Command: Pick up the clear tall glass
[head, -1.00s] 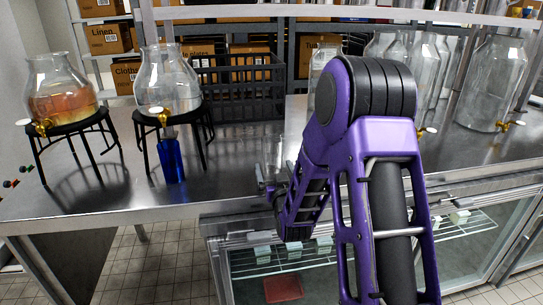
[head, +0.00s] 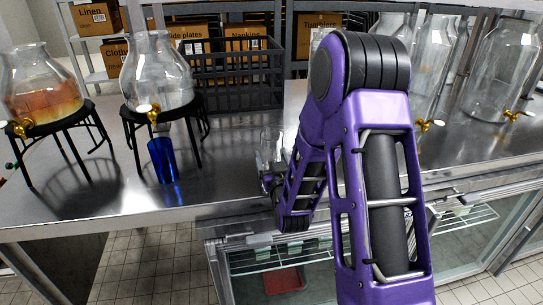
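A clear tall glass (head: 268,145) stands upright in the head view, near the middle of the steel counter's front part. Its lower part is hidden behind my gripper. My gripper (head: 267,180) is at the glass's lower part, at the end of my purple arm. The fingers are small and partly covered by the wrist, so I cannot tell whether they are open or shut on the glass. Contact between them is also unclear.
A blue glass (head: 166,160) stands on the counter (head: 225,190) to the left, beneath a clear dispenser (head: 160,75) on a black stand. A dispenser with orange drink (head: 42,90) is further left. A black crate (head: 235,85) stands behind. More dispensers stand right.

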